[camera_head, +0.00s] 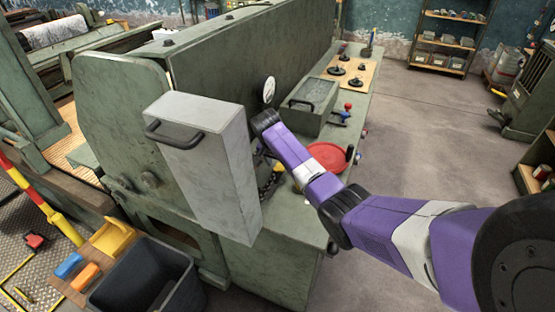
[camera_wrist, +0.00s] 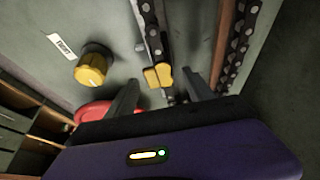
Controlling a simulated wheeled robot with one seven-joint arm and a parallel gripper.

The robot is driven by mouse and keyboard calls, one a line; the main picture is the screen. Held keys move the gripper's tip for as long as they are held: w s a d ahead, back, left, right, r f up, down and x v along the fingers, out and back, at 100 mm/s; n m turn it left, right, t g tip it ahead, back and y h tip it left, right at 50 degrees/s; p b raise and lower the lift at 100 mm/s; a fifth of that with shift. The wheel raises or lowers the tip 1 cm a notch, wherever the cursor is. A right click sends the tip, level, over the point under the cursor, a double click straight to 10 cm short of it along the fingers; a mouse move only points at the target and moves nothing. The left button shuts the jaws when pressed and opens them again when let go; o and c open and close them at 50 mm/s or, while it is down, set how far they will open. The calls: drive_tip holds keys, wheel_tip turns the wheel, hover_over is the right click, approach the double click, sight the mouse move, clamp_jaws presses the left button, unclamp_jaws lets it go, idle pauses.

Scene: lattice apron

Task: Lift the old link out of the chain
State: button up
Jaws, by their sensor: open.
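A dark chain (camera_wrist: 151,28) runs down the middle of the wrist view. It carries a pair of yellow plates (camera_wrist: 158,76), which look like the marked link; I cannot tell whether this is the old link. My gripper (camera_wrist: 163,84) is open, with one finger on each side of the chain and the yellow plates between and just beyond the fingertips. No contact is visible. A second chain run (camera_wrist: 238,45) lies to the right beside a brown strip. In the head view a short piece of chain (camera_head: 270,181) shows, while my gripper is hidden behind the grey guard.
A large grey guard box (camera_head: 205,165) with a handle stands left of my arm. A red dish (camera_head: 328,157) lies on the green bench, with a grey tray (camera_head: 315,98) behind it. A yellow knob (camera_wrist: 93,68) protrudes left of the chain. A black bin (camera_head: 145,278) stands at lower left.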

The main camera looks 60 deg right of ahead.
sight(280, 167)
drive_tip(key=shift+d+f, duration=0.15)
drive_tip(key=shift+f, duration=0.2)
clamp_jaws()
drive_tip(key=shift+r+p, duration=2.25)
drive_tip(key=shift+r, duration=0.3)
